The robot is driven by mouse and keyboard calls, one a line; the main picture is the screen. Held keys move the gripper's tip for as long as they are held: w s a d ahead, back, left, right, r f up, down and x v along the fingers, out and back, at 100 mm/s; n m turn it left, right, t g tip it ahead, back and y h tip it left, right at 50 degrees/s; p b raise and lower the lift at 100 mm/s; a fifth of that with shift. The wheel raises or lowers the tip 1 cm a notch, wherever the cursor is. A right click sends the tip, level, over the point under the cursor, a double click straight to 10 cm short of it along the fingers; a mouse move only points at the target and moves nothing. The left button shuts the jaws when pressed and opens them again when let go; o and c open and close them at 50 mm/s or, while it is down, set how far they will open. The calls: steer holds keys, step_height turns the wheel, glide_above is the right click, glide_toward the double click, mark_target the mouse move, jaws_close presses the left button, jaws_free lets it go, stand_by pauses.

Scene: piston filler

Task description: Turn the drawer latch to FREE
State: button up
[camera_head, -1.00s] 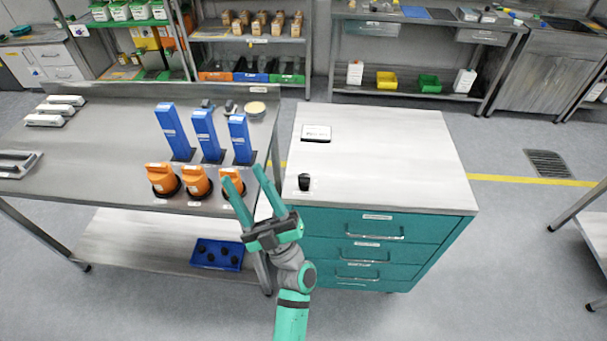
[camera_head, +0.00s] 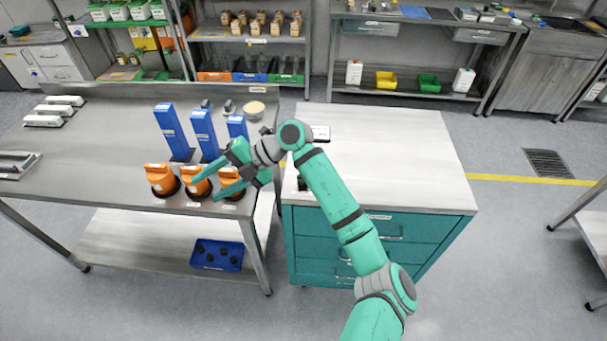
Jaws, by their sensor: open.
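The drawer cabinet (camera_head: 310,230) is teal with a pale top and stacked drawers with bar handles. A small black knob (camera_head: 301,184), which looks like the drawer latch, stands at the front left corner of the cabinet top. My arm passes beside and partly over it, so its setting cannot be read. My gripper (camera_head: 205,187) is open, its fingers pointing left over the front of the steel bench. It is left of the knob and apart from it, in front of the orange-capped units. Whether the fingers touch those units cannot be told.
On the steel bench (camera_head: 100,140), orange-capped units (camera_head: 160,178) and tall blue units (camera_head: 172,130) stand close around my gripper. A blue tray (camera_head: 216,256) of black parts sits on the lower shelf. The right of the cabinet top (camera_head: 400,165) is clear.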

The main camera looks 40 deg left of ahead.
steer(key=w+d+r+m+t+h, duration=0.15)
steer(key=w+d+t+h, duration=0.35)
steer(key=w, duration=0.6)
steer(key=w+d+r+m+t+h, duration=0.1)
steer(key=w+d+m+t+h, duration=0.2)
steer(key=w+d, duration=0.6)
steer(key=shift+n+t, duration=0.5)
steer(key=shift+n, duration=0.05)
steer(key=f, duration=0.3)
steer(key=w+a+f, duration=0.1)
steer(key=f, duration=0.2)
steer(key=w+f, duration=0.1)
steer(key=f, duration=0.2)
steer(key=shift+w+a+f, duration=0.15)
steer(key=shift+a+f, duration=0.15)
steer(key=shift+a, duration=0.1)
steer(key=shift+a+f, duration=0.1)
steer(key=shift+f, duration=0.45)
steer(key=shift+c, duration=0.7)
steer(key=c, duration=0.9)
